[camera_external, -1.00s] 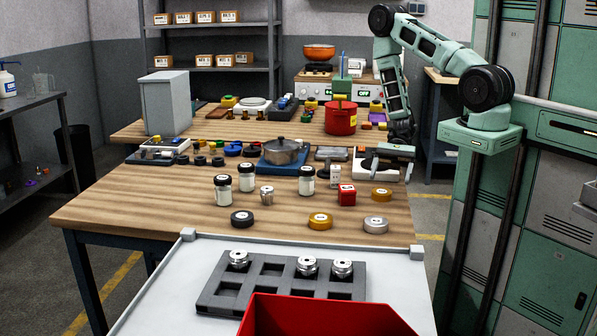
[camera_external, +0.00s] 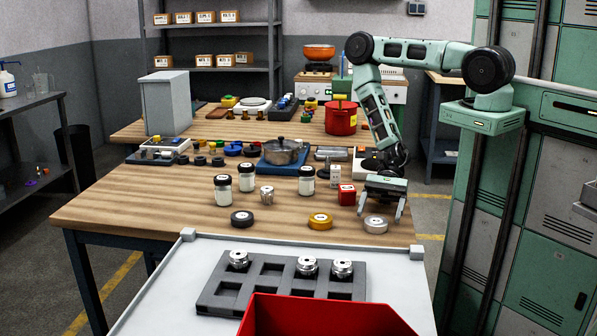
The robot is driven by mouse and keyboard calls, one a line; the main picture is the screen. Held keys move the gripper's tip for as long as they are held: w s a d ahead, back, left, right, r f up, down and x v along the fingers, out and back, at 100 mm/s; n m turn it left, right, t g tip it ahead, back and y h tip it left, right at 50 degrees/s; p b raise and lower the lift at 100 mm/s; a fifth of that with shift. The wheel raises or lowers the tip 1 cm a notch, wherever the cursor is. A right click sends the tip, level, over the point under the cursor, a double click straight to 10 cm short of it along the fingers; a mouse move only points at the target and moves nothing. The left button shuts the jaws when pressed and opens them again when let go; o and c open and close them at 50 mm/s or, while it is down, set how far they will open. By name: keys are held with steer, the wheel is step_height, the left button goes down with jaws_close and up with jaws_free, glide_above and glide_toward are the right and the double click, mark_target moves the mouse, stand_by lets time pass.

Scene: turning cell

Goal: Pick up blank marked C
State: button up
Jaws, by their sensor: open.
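Several round blanks lie near the front of the wooden table. They are a dark blank (camera_external: 242,217), a brass-coloured blank (camera_external: 320,221) and a silver blank (camera_external: 376,224) at the right. Their top labels are too small to read, so I cannot tell which is marked C. My gripper (camera_external: 381,208) is open and points down at the table's right front, its fingers spread left and right. It appears just behind or above the silver blank; the exact height is unclear. A second brass-coloured blank seen earlier there is now hidden behind it.
A red block (camera_external: 347,194), white jars (camera_external: 223,189) and a small metal part (camera_external: 267,195) stand left of my gripper. In front, a grey slotted rack (camera_external: 230,299) holds several metal pieces beside a red bin (camera_external: 330,318). A pot (camera_external: 282,152) is farther back.

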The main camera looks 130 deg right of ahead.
mark_target(377, 219)
steer(key=shift+p+x, duration=0.4)
steer(key=shift+x, duration=1.15)
steer(key=shift+r, duration=0.1)
steer(key=c, duration=1.1)
steer(key=shift+c, duration=0.2)
